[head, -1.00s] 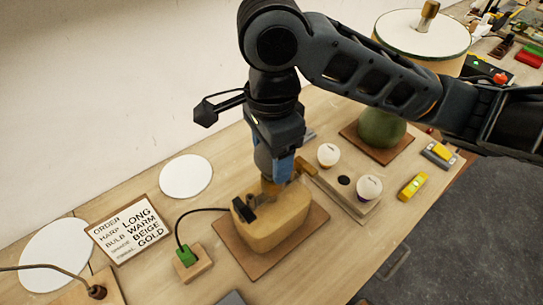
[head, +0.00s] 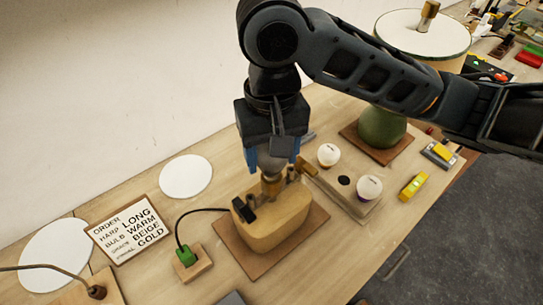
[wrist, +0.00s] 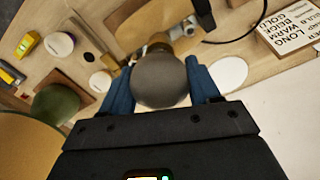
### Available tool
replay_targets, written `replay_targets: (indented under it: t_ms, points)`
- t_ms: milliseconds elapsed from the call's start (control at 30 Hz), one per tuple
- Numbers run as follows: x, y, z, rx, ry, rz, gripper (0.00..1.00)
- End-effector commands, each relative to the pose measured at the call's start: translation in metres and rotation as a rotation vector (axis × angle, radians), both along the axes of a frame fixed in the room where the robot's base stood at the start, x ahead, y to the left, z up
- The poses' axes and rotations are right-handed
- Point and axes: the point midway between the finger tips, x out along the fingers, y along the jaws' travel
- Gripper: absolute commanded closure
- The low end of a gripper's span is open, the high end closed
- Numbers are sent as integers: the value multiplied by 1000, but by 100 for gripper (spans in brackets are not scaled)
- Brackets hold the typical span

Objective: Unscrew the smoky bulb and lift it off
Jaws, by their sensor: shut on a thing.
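The smoky bulb (wrist: 160,80) is a grey-brown globe between the blue fingers of my gripper (wrist: 162,88) in the wrist view. In the head view my gripper (head: 270,162) points down over the tan lamp base (head: 272,222) and is shut on the bulb, which the fingers mostly hide. The brass socket (head: 271,186) shows right below the bulb, on top of the base. I cannot tell whether the bulb's thread is still in the socket.
Two white bulbs (head: 328,154) (head: 369,187) stand on a wooden holder to the right, with a dark empty hole between them. A green lamp base (head: 382,128) stands behind.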

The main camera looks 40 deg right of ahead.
Motion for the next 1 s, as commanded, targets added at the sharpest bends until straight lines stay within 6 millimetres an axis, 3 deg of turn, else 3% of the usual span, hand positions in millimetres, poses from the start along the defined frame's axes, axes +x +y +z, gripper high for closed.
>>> replay_targets:
  t_ms: [1000]
  points:
    - [0, 0, 16, 0, 0, -1, 97]
